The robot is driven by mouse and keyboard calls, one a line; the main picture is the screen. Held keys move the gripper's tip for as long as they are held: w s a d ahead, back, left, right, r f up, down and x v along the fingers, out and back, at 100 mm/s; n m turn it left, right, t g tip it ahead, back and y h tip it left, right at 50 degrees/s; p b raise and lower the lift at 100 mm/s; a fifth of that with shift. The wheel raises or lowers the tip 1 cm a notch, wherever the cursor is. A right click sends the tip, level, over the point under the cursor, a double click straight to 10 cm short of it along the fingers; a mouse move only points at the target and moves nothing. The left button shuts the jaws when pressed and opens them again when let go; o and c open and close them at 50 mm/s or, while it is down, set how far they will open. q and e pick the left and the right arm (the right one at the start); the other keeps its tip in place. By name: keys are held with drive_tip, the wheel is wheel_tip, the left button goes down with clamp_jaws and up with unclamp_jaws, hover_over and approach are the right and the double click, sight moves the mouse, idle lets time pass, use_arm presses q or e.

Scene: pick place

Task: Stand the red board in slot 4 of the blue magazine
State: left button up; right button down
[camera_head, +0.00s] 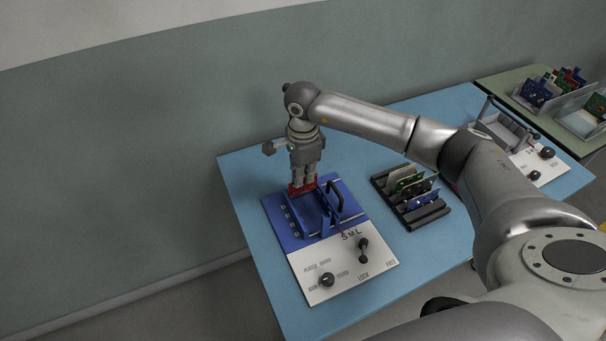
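The blue magazine (287,228) lies on the left part of the blue table, with a dark handle at its right side. My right gripper (303,181) points down over the magazine's far end. The red board (302,188) shows at its fingertips, and the fingers appear shut on it. The board is at the magazine's far end; whether its lower edge is in a slot, and in which one, I cannot tell. My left gripper is not in view.
A white panel (345,285) with knobs adjoins the magazine's near side. A dark rack (427,214) with green, blue and pale boards stands to the right. A grey fixture (508,133) and a green table (505,86) with bins lie farther right.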

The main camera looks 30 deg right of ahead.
drive_tip(key=shift+f+b, duration=0.8)
drive_tip(key=shift+f, duration=0.1)
idle(0.4)
drive_tip(key=c, duration=1.6)
unclamp_jaws()
drive_tip(key=shift+o, duration=0.2)
drive_tip(key=shift+c, duration=0.2)
drive_tip(key=shift+c, duration=0.8)
drive_tip(key=shift+r, duration=0.15)
